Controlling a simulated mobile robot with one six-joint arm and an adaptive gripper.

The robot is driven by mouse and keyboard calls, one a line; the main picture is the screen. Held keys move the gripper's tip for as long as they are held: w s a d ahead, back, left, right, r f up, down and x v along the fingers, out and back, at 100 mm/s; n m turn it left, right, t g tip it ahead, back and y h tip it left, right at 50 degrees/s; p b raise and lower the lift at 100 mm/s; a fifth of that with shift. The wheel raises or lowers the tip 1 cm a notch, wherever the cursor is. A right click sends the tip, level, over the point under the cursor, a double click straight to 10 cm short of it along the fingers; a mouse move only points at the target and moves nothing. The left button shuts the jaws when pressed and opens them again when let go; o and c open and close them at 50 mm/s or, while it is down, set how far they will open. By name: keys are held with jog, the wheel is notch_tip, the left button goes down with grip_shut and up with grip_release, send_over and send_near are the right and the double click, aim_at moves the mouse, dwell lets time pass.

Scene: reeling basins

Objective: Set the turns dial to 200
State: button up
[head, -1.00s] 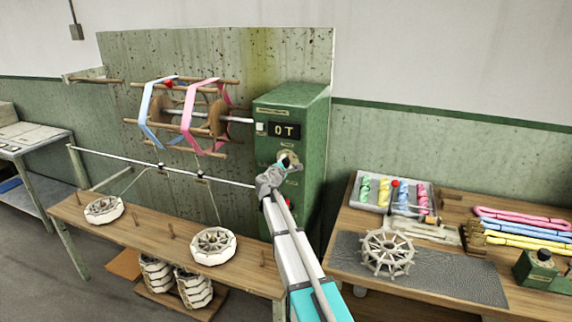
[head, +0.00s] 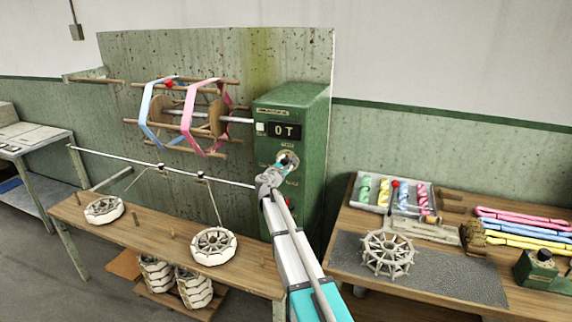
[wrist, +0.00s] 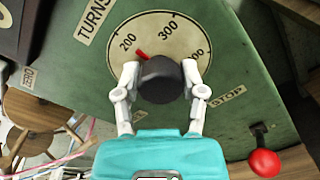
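The turns dial (wrist: 178,33) is a cream round plate on the green machine box, marked 200, 300 and a partly hidden number ending in 00. Its black knob (wrist: 161,82) has a red pointer (wrist: 142,56) that points at or very near the 200 mark. My gripper (wrist: 160,76) has one white finger on each side of the knob, and both appear to touch it. In the head view my gripper (head: 285,168) is at the dial, below the display (head: 285,131), which reads 0 T. My gripper partly covers the dial there.
A red-balled stop lever (wrist: 264,162) sticks out below the dial. The reel (head: 190,116) with blue and pink bands is left of the green box (head: 308,140). A bench with a tray (head: 372,207) of coloured skeins stands at right.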

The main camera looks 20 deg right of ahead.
jog(key=o, duration=0.4)
jog(key=shift+o, duration=0.2)
jog(key=shift+s, duration=0.1)
jog(key=v, duration=0.7)
jog(key=shift+s, duration=0.15)
jog(key=shift+a+f, duration=0.1)
jog(key=s+d+f+m+g+y, duration=0.1)
jog(key=s+f+m+g, duration=0.4)
jog(key=s, duration=0.4)
jog(key=s+d+f+m+g+y, duration=0.2)
jog(key=s+f+m+g, duration=0.1)
jog(key=s+f+m, duration=0.45)
jog(key=s+a+f+m+g+y, duration=0.2)
jog(key=s+a+m+g+y, duration=0.1)
jog(key=s, duration=0.7)
jog(key=s+a+f+m+g+y, duration=0.2)
jog(key=s+a+m+g+y, duration=0.1)
jog(key=s+a, duration=0.4)
jog(key=s+m+y+p, duration=0.1)
jog(key=s, duration=0.2)
jog(key=shift+s+f+y, duration=0.35)
jog(key=shift+s+y, duration=0.05)
